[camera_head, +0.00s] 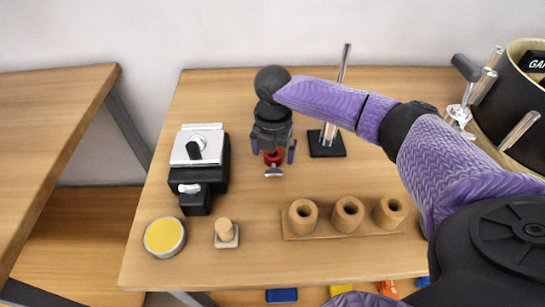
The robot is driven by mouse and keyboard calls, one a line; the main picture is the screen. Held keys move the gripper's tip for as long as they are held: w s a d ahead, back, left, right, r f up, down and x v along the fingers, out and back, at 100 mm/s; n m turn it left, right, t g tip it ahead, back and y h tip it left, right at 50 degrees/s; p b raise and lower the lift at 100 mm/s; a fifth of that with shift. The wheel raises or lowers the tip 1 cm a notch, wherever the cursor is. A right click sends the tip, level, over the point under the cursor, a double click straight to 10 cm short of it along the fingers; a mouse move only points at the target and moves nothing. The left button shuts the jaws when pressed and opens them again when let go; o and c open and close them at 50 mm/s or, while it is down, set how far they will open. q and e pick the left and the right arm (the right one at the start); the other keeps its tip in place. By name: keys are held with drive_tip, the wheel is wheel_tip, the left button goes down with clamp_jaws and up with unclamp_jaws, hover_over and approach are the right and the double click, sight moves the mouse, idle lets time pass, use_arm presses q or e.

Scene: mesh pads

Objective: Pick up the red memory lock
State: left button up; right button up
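The red memory lock (273,158) is a small red piece with a silver part at its front, near the middle of the table. My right gripper (273,153) comes down over it from behind. Its two dark fingers stand apart on the left and right of the red piece, with visible gaps, so it looks open. The gripper body hides the back of the lock. I cannot tell the exact height of the fingers above the table. My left gripper is not in view.
A black and silver clamp device (200,165) stands left, with a yellow-topped round tin (165,237) and a small wooden knob (226,233) in front. A wooden three-cup holder (343,235) lies front right. A metal rod on a black base (327,143) stands behind; a drum (518,97) is at right.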

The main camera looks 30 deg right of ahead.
clamp_jaws()
drive_tip(key=shift+r, duration=0.1)
